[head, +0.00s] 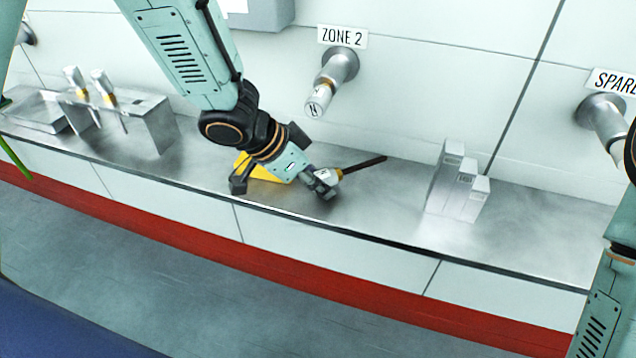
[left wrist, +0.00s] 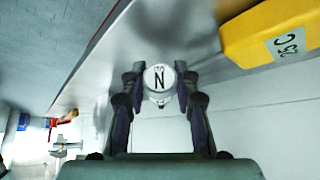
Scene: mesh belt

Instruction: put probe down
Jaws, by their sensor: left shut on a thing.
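My left gripper (head: 324,184) is shut on a probe (head: 365,164) just over the steel ledge (head: 385,215). The probe has a pale head and a dark rod that points right and slightly toward the wall. In the left wrist view a round white face marked N, on the probe (left wrist: 158,78), shows between the fingertips of my left gripper (left wrist: 158,92). The fingers partly cover the head. I cannot tell whether the probe touches the ledge. My right gripper is not in view; only part of the right arm shows at the right edge.
A yellow unit (head: 262,171) labelled 25 C stands on the ledge behind my left gripper. A metal rack (head: 152,128) with two probes and a tray (head: 35,112) are at left. Grey blocks (head: 446,178) stand at right. The Zone 2 pipe (head: 335,72) juts from the wall.

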